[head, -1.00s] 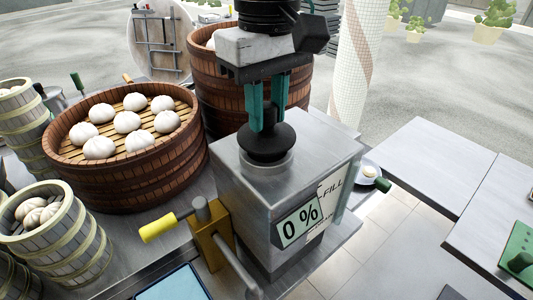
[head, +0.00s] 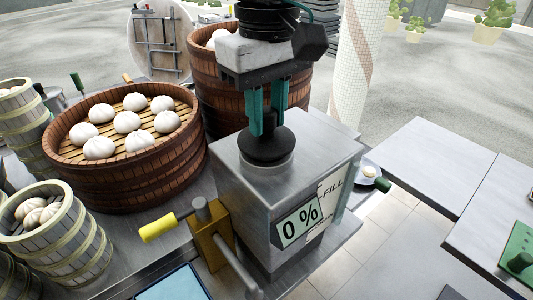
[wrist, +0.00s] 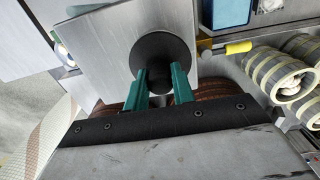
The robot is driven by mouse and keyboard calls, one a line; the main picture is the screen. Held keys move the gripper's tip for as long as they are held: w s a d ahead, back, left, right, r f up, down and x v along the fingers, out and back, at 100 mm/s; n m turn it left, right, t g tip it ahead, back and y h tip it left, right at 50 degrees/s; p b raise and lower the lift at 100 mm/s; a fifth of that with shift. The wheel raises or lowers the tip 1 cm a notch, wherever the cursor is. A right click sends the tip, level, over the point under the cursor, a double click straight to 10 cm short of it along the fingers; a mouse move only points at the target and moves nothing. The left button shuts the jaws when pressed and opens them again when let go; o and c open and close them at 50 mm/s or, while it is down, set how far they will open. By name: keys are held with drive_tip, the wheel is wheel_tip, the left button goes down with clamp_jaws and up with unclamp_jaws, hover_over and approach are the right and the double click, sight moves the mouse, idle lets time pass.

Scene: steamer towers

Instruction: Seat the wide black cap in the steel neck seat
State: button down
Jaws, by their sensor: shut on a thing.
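The wide black cap (head: 266,150) is over the steel neck seat (head: 268,168) on top of the steel box. Its disc looks level, and it covers most of the neck; only the neck's front side shows. I cannot tell whether the cap touches or is fully down in the seat. My gripper (head: 266,128) points down with its teal fingers shut on the cap's upright knob. In the wrist view the cap (wrist: 160,48) is a dark disc between the fingertips (wrist: 161,75), and it hides the neck.
The steel box carries a display (head: 297,226) reading 0 %. A brass clamp with a yellow handle (head: 158,228) stands at its front left. A large bamboo steamer of buns (head: 125,180) is to the left, another steamer (head: 208,95) behind. A grey table (head: 430,165) is right.

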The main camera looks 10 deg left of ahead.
sight(267, 109)
drive_tip(key=shift+f, duration=0.7)
idle(0.5)
drive_tip(key=c, duration=1.1)
unclamp_jaws()
drive_tip(key=shift+r, duration=3.9)
